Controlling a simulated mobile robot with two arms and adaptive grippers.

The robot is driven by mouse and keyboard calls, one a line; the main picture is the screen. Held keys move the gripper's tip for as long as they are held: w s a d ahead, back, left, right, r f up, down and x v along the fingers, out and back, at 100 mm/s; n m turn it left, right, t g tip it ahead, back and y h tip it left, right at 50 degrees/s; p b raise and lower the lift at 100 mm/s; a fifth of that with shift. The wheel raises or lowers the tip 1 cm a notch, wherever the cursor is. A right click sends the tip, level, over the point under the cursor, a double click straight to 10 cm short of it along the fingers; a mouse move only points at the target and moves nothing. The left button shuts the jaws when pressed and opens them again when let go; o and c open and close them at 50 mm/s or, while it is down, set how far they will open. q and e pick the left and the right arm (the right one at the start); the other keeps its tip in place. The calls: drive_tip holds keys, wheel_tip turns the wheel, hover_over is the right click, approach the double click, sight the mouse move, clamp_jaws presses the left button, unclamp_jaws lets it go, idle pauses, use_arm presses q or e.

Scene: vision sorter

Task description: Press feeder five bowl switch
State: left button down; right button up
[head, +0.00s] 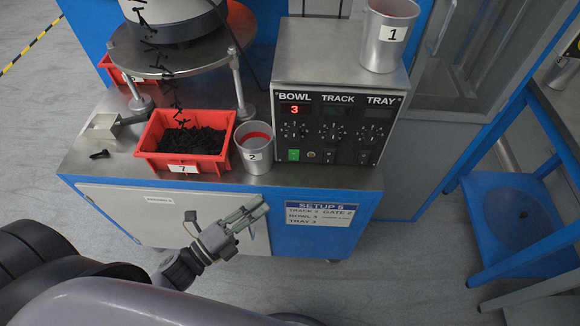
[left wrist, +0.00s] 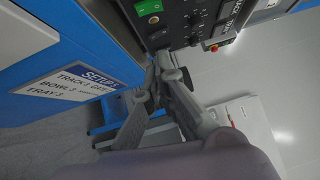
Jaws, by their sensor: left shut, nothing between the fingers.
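The control box (head: 324,128) stands on the steel bench top. Its panel has columns labelled BOWL, TRACK and TRAY. The bowl switch (head: 294,155) is a green rocker at the lower left of the panel, under a red display reading 3. In the left wrist view the green bowl switch (left wrist: 148,7) is at the top edge. My left gripper (head: 262,209) is shut and empty, in front of the cabinet, below the panel and apart from it. Its fingers (left wrist: 163,62) point up towards the panel in the wrist view. My right gripper is out of view.
A red bin (head: 148,153) of black parts and a metal cup (head: 254,166) marked 2 stand left of the box. Another cup (head: 390,35) sits on the box. A SETUP 5 label (head: 322,209) is on the cabinet front. A blue stool (head: 510,215) stands right.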

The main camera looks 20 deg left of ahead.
sight(294, 156)
use_arm(q)
drive_tip(key=x, duration=0.4)
drive_tip(key=a+p+x, duration=0.1)
drive_tip(key=x, duration=0.3)
drive_tip(key=w+p+x, duration=0.1)
drive_tip(key=x, duration=0.3)
drive_tip(key=shift+a+r, duration=0.15)
drive_tip(key=shift+a, duration=0.2)
drive_tip(key=shift+w+a, duration=0.15)
drive_tip(key=shift+w, duration=0.3)
drive_tip(key=shift+w+r, duration=0.1)
drive_tip(key=shift+w, duration=0.05)
drive_tip(key=shift+w+a+r+p, duration=0.1)
drive_tip(key=shift+w+r+p, duration=0.15)
drive_tip(key=shift+r+p, duration=0.1)
drive_tip(key=shift+f, duration=0.25)
drive_tip(key=shift+s, duration=0.1)
